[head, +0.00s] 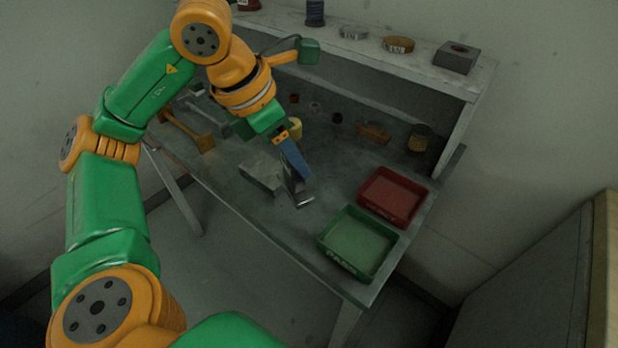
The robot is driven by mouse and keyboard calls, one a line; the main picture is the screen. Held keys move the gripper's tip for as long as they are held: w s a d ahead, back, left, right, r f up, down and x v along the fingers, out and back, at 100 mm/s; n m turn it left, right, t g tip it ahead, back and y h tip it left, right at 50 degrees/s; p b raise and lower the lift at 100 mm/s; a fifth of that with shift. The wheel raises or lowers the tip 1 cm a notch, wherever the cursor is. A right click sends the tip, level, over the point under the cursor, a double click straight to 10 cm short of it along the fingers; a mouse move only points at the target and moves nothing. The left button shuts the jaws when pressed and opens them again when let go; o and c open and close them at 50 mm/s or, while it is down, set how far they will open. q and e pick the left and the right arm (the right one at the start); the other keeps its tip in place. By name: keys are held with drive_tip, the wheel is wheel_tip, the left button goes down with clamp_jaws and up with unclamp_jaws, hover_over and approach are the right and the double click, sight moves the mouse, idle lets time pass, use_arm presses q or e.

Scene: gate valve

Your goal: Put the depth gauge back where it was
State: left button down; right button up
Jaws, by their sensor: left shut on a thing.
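My left gripper (282,138) is above the middle of the workbench, pointing down and to the right. It is shut on what looks like the depth gauge (295,171), a long blue piece with a grey metal part at its lower end. The gauge is tilted, its lower end near the bench top beside a grey block (261,173). I cannot tell whether the gauge touches the bench or the block. The wrist hides part of the bench behind it. My right gripper is not in view.
A red tray (423,205) and a green tray (387,273) stand on the right of the workbench (308,232). Several small parts and a dark-topped can (420,137) lie along the back. A raised shelf (400,67) holds a dark block (456,57) and tins.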

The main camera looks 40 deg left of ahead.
use_arm(q)
drive_tip(key=x, duration=0.5)
drive_tip(key=a+p+x, duration=0.1)
drive_tip(key=x, duration=0.1)
drive_tip(key=shift+w+d+f, duration=0.1)
drive_tip(key=shift+w, duration=0.3)
drive_tip(key=shift+f, duration=0.3)
drive_tip(key=shift+d+f, duration=0.1)
drive_tip(key=c, duration=0.7)
unclamp_jaws()
drive_tip(key=shift+f+b, duration=0.1)
drive_tip(key=shift+b, duration=0.2)
drive_tip(key=o, duration=0.4)
drive_tip(key=shift+r+p, duration=0.35)
drive_tip(key=v, duration=1.1)
drive_tip(key=shift+s+r, duration=0.15)
drive_tip(key=shift+r, duration=0.2)
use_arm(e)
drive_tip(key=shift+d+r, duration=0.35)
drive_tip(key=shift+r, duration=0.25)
